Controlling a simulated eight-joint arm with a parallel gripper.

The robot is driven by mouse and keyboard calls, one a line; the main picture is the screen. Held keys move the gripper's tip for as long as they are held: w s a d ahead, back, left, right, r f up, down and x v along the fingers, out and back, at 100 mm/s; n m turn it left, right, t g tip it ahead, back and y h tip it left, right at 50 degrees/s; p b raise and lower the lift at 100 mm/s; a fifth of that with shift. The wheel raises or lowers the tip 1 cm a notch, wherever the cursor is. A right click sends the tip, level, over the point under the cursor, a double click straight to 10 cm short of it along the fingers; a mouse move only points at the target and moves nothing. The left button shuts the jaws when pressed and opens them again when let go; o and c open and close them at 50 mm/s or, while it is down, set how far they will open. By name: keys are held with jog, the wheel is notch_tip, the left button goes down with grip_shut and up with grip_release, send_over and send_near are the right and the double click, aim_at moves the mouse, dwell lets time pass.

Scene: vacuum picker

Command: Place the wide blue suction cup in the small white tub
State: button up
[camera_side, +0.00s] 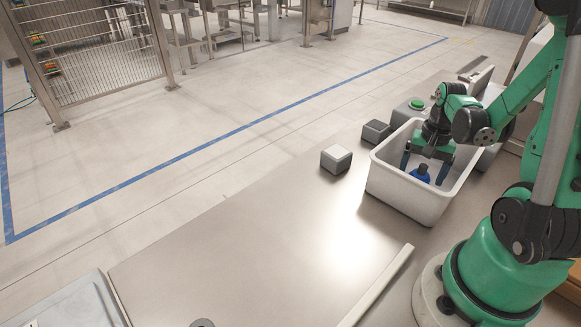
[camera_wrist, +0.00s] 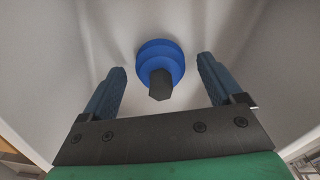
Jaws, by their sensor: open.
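The blue suction cup (camera_side: 420,174) stands on the floor of the white tub (camera_side: 402,193), and it also shows in the wrist view (camera_wrist: 160,62). It has stepped round blue rims and a dark stem facing up. My gripper (camera_side: 428,178) is over the tub with its fingers reaching down inside it. In the wrist view my gripper (camera_wrist: 161,65) is open, one blue finger on each side of the cup. Gaps show between both fingers and the cup. In the side view the tub's near wall hides part of the inside.
A light grey block (camera_side: 336,159) stands on the steel table (camera_side: 270,240) left of the tub. A dark grey block (camera_side: 376,131) and a box with a green button (camera_side: 416,104) are behind it. A pale strip (camera_side: 378,287) lies in front. The table's left is mostly clear.

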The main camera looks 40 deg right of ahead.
aim_at(424, 166)
notch_tip(424, 166, up, 12)
jog(key=w+a+n+t, duration=0.3)
jog(key=a+n, duration=0.3)
jog(key=a, duration=0.4)
jog(key=w+a+n+t, duration=0.4)
jog(key=a+n, duration=0.3)
jog(key=a, duration=0.3)
jog(key=shift+w+r+n, duration=0.25)
jog(key=shift+w+n, duration=0.05)
jog(key=shift+w, duration=0.3)
